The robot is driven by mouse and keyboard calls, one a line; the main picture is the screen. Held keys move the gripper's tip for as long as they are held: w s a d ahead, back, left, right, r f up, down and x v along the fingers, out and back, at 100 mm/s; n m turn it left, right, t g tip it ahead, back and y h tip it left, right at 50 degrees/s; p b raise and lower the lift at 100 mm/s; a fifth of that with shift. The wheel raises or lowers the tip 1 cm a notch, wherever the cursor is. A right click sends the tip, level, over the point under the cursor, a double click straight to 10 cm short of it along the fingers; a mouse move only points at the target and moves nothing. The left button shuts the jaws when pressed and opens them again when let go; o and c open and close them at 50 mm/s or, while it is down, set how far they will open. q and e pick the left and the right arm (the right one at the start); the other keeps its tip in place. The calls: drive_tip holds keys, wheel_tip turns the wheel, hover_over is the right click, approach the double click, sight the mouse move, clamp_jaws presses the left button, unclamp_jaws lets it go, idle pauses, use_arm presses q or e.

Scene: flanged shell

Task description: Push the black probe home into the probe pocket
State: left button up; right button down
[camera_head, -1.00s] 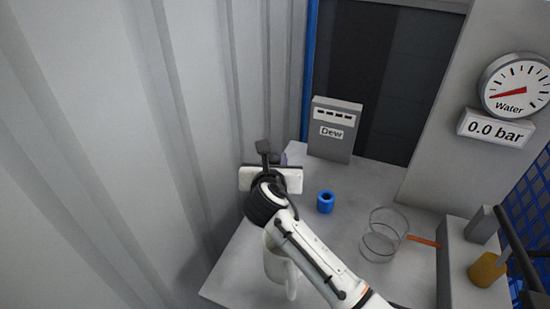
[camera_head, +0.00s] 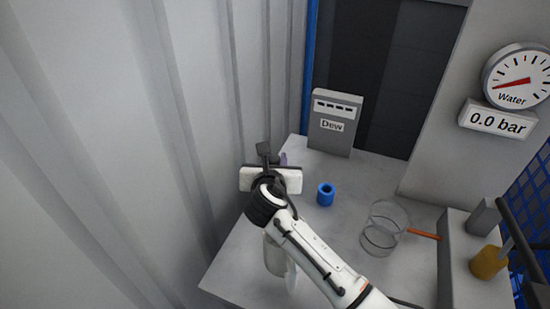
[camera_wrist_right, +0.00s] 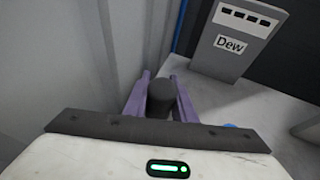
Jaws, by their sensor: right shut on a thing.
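My right gripper (camera_wrist_right: 160,80) has two purple fingers. In the right wrist view they are closed on either side of a short black cylinder, which looks like the black probe (camera_wrist_right: 161,97). Its far end is hidden. In the head view my right gripper (camera_head: 283,159) is at the back left of the table, close to the ribbed wall, mostly hidden behind its own white wrist. The probe cannot be made out there. I cannot identify the probe pocket in either view. My left gripper is not in view.
A grey box marked "Dew" (camera_head: 335,124) stands at the table's back. A blue ring (camera_head: 326,194) and a clear glass cylinder (camera_head: 384,228) stand on the table (camera_head: 340,225). An orange stick (camera_head: 424,235) lies beside the glass. A grey block (camera_head: 457,262) bounds the right.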

drive_tip(key=shift+f, duration=0.5)
drive_tip(key=c, duration=1.4)
unclamp_jaws()
wheel_tip(320, 180, up, 10)
drive_tip(key=shift+p, duration=0.35)
drive_tip(key=shift+s+f, duration=0.1)
drive_tip(key=shift+f, duration=0.05)
